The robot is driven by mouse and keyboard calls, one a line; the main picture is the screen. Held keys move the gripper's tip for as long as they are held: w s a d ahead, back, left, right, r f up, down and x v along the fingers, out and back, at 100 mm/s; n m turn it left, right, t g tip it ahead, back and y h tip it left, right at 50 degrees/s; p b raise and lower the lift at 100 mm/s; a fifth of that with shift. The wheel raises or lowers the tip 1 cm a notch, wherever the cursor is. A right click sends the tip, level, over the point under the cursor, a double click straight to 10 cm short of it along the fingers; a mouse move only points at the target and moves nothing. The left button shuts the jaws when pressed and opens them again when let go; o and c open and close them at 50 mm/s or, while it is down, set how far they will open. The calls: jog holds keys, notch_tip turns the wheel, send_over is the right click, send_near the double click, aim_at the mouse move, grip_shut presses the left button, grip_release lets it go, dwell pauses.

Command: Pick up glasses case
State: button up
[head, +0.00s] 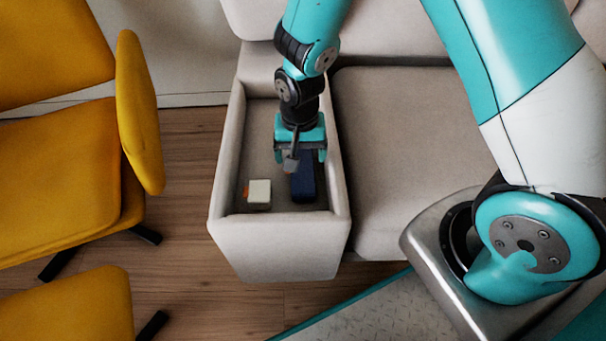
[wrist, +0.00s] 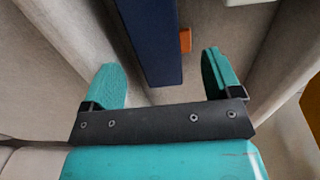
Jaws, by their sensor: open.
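The glasses case is a long dark blue box (head: 304,183) lying in the sofa's armrest compartment, on its right side. My gripper (head: 299,157) points down into the compartment over the far end of the case and hides that part in the head view. In the wrist view the case (wrist: 146,38) runs up from between my two teal fingers (wrist: 163,80), with a gap on each side. The fingers are spread and hold nothing. How far above the case they are I cannot tell.
The armrest compartment's walls (head: 225,160) rise close around the case. A pale box (head: 259,194) and a small orange item (wrist: 185,40) lie to the case's left in the head view. A sofa seat (head: 390,150) is right, yellow chairs (head: 60,180) left.

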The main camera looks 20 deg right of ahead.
aim_at(300, 166)
notch_tip(300, 166, down, 4)
jog(key=shift+f+b, duration=0.1)
jog(key=shift+b, duration=0.7)
jog(key=c, duration=0.7)
jog(key=shift+c, duration=0.2)
